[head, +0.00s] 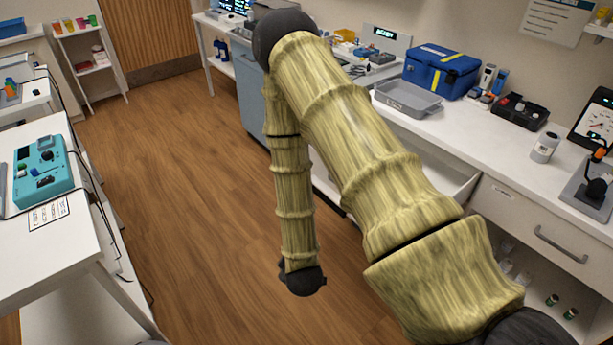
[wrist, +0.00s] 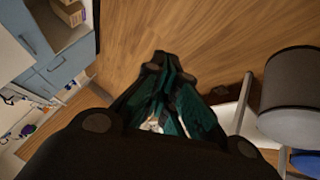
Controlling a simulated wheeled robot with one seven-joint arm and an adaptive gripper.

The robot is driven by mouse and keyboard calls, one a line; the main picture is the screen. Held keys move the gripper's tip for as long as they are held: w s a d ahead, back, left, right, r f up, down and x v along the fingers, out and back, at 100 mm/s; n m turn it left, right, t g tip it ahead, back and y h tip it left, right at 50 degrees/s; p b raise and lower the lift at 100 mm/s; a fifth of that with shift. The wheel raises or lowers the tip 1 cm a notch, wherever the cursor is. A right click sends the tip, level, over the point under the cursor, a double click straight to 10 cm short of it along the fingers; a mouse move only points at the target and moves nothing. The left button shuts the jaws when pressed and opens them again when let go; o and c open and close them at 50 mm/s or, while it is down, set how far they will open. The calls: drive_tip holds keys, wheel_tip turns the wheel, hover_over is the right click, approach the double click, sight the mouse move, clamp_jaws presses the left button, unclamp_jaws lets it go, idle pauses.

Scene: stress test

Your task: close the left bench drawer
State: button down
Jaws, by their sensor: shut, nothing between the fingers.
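The left bench drawer (head: 455,178) stands open in the head view, its pale inside showing to the right of my arm. My arm hides much of it, and a white strip shows between the arm links. My gripper (wrist: 158,60) shows in the wrist view with its dark, teal-sided fingers together and empty, above the wood floor. A white panel edge with a bar (wrist: 243,102) lies to the right of the fingers; I cannot tell whether it is the drawer front. I cannot make out the fingers in the head view.
The right drawer with a grey handle (head: 560,244) is shut. The bench top holds a grey tray (head: 408,98) and a blue bag (head: 442,73). A blue cabinet (head: 252,100) stands at the back. Open wood floor (head: 190,190) lies left of my arm.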

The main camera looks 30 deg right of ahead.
drive_tip(key=w+d+r+n+t+h+b, duration=0.3)
drive_tip(key=w+d+r+h+b, duration=0.2)
drive_tip(key=w+d+b, duration=0.3)
drive_tip(key=w+d+r+n+t+h+b, duration=0.25)
drive_tip(key=w+d+r+h+b, duration=0.3)
drive_tip(key=w+b, duration=0.4)
drive_tip(key=x, duration=1.3)
drive_tip(key=shift+s+d+t+y+p, duration=0.15)
drive_tip(key=shift+d+t+y+p, duration=0.2)
drive_tip(key=shift+d, duration=0.3)
drive_tip(key=shift+d+r, duration=0.15)
drive_tip(key=shift+d, duration=0.05)
